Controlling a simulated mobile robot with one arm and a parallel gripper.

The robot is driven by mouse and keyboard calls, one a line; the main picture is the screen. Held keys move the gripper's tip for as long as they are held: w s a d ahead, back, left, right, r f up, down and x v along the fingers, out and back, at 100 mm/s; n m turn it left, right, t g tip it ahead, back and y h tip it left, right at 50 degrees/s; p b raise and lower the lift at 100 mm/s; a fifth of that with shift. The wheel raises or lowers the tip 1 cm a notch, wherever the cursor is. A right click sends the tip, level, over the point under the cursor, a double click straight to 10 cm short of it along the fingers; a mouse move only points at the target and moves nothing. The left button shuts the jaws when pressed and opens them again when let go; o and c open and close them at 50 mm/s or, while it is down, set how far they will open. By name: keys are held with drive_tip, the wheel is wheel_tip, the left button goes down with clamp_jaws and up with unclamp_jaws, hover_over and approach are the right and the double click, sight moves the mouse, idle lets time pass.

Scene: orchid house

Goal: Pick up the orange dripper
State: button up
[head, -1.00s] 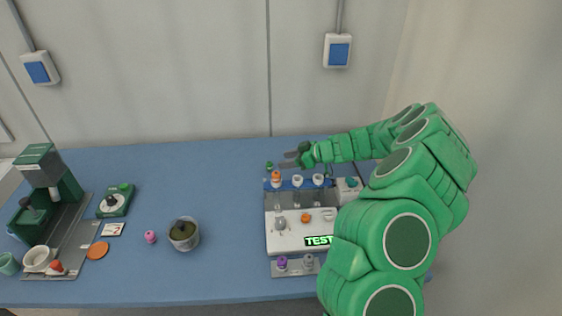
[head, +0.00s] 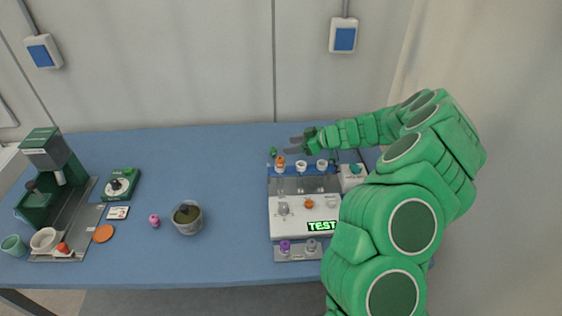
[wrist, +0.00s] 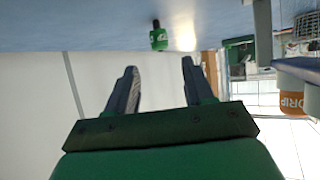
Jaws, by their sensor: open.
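The orange dripper (head: 280,161) stands at the left end of the rack along the back of the test bench (head: 283,229), beside two white ones. In the wrist view, an orange body lettered "DRIP" (wrist: 291,104) shows at the right edge and appears to be the same dripper. My gripper (head: 293,144) is open and empty, just behind the rack and close to the orange dripper in the head view. In the wrist view, its two fingers (wrist: 159,66) are spread with nothing between them, and the orange body lies outside them to the right.
A small green item (head: 273,152) stands left of my gripper; a green item (wrist: 159,38) also shows beyond the fingertips. White drippers (head: 303,166) crowd the rack's right side. A glass pot (head: 188,218) and pink item (head: 154,221) stand left. The blue table's back left is clear.

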idle(0.3)
drive_tip(key=shift+o, duration=0.6)
